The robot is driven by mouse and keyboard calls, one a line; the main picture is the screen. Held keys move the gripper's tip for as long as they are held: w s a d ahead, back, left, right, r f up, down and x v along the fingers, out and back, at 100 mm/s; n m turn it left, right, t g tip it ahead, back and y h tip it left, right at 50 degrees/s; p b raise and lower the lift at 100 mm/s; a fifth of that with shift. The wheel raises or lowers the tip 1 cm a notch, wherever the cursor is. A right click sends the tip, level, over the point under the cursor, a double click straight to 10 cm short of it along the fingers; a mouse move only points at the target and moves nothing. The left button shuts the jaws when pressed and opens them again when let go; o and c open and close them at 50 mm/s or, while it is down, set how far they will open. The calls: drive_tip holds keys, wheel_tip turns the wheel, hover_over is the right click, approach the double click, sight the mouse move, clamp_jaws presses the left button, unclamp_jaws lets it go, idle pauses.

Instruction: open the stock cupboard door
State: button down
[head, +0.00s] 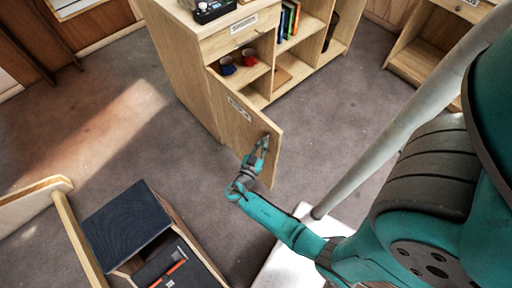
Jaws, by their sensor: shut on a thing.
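The stock cupboard door (238,122) is a light wood panel with a small label. It stands swung out from the cupboard (190,85), and the inside shows behind it. My gripper (264,143) is at the free edge of the door, on its outer face, and is shut on the door's handle. The handle itself is mostly hidden by the fingers. A blue cup (227,66) and a red cup (249,57) stand on the shelf inside the cupboard.
A drawer (240,34) sits above the open compartment. Open shelves with books (288,20) continue to the right. A dark-topped box (128,226) stands at the lower left. Grey carpet (130,120) is clear left of the cupboard.

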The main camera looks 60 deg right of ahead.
drive_tip(key=shift+d, duration=0.1)
drive_tip(key=c, duration=1.5)
unclamp_jaws()
drive_tip(key=s+a, duration=0.1)
drive_tip(key=a, duration=1.1)
drive_tip(key=shift+s, duration=0.35)
